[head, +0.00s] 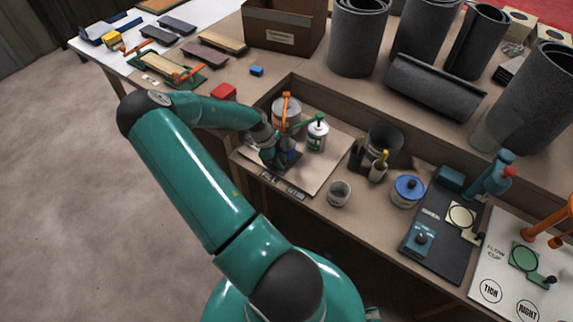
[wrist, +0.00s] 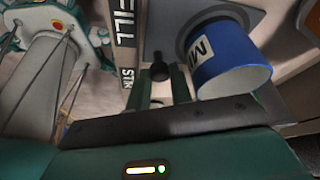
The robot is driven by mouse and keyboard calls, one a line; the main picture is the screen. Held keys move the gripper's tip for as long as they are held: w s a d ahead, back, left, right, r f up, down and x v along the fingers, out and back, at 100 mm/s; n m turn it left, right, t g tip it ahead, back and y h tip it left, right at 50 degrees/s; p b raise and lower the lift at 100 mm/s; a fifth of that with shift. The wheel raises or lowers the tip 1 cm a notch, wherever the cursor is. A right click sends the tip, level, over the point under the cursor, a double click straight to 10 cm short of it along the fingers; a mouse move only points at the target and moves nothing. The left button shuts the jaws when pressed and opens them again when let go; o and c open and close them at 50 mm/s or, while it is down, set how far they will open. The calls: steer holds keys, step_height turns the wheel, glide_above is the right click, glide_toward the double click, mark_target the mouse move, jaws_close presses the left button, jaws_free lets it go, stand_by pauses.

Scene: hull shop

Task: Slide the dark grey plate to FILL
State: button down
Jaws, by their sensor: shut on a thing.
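The dark grey plate (wrist: 173,14) shows in the wrist view, with a blue cup (wrist: 232,72) marked "MI…" standing on it. A black knob (wrist: 158,68) sits at the plate's near end. My gripper (wrist: 163,82) has its two green fingers on either side of the knob and is shut on it. The label strip (wrist: 130,45) reads FILL, then STIR nearer my wrist; the knob is beside the strip, near the start of STIR. In the head view, my gripper (head: 277,157) is low at the tray's front edge and hides much of the plate and cup.
Behind my gripper stand an orange-topped can (head: 286,112) and a white can with a green top (head: 317,132). To the right are a dark bucket (head: 384,143), a small open cup (head: 339,193) and a blue-lidded tin (head: 408,190). Dark rolls (head: 358,38) line the back.

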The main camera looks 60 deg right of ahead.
steer(key=c, duration=1.5)
jaws_free()
steer(key=shift+w+d, duration=0.1)
steer(key=shift+w, duration=0.25)
steer(key=shift+c, duration=0.2)
steer(key=shift+s, duration=0.1)
steer(key=shift+r, duration=0.1)
steer(key=v, duration=1.3)
steer(key=shift+r, duration=0.35)
